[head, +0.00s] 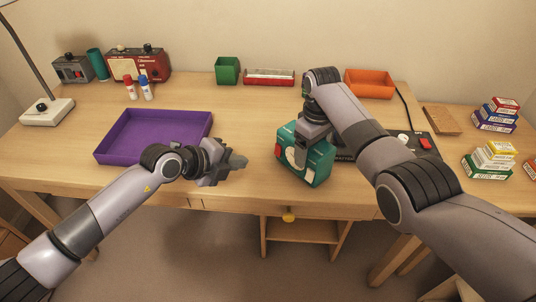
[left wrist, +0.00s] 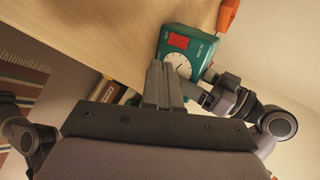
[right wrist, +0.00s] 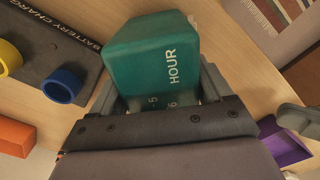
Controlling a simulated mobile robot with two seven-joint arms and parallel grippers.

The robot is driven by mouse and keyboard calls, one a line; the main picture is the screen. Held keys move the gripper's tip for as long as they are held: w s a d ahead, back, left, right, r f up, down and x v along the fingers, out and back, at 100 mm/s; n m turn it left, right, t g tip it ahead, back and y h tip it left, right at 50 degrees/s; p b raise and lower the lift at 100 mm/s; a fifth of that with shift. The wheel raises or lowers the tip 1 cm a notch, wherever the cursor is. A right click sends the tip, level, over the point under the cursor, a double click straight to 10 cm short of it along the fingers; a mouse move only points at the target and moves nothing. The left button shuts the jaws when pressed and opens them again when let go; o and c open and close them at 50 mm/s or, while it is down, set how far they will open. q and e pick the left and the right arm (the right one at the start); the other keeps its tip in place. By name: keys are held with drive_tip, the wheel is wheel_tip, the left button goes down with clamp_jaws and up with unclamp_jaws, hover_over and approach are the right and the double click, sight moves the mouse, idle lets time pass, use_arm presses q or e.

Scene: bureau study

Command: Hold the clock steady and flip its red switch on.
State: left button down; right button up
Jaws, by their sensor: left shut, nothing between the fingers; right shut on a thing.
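The clock is a teal box (head: 318,172) near the front edge of the desk, right of centre. My right gripper (head: 303,155) is shut on its body from above; the right wrist view shows the clock (right wrist: 150,50) between the fingers. In the left wrist view the clock face (left wrist: 195,50) shows a white dial and a square red switch (left wrist: 178,41). I cannot tell which way the switch is set. My left gripper (head: 240,161) is shut and empty, left of the clock and apart from it.
A purple tray (head: 118,159) lies left of my left gripper. A dark battery charger (right wrist: 50,50) stands beside the clock, partly behind my right arm. An orange bin (head: 370,90) and green cup (head: 228,70) stand at the back. Small boxes (head: 490,160) are stacked at right.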

sight(277, 150)
use_arm(q)
drive_tip(key=x, duration=0.8)
drive_tip(key=shift+w+d+r, duration=0.15)
drive_tip(key=shift+w+d, duration=0.05)
drive_tip(key=shift+d, duration=0.15)
drive_tip(key=shift+w+d, duration=0.75)
drive_tip(key=shift+d, duration=0.15)
drive_tip(key=shift+w+d, duration=0.1)
drive_tip(key=shift+w+d+f, duration=0.1)
drive_tip(key=shift+f, duration=0.15)
drive_tip(key=shift+r, duration=0.15)
drive_tip(key=shift+r, duration=0.75)
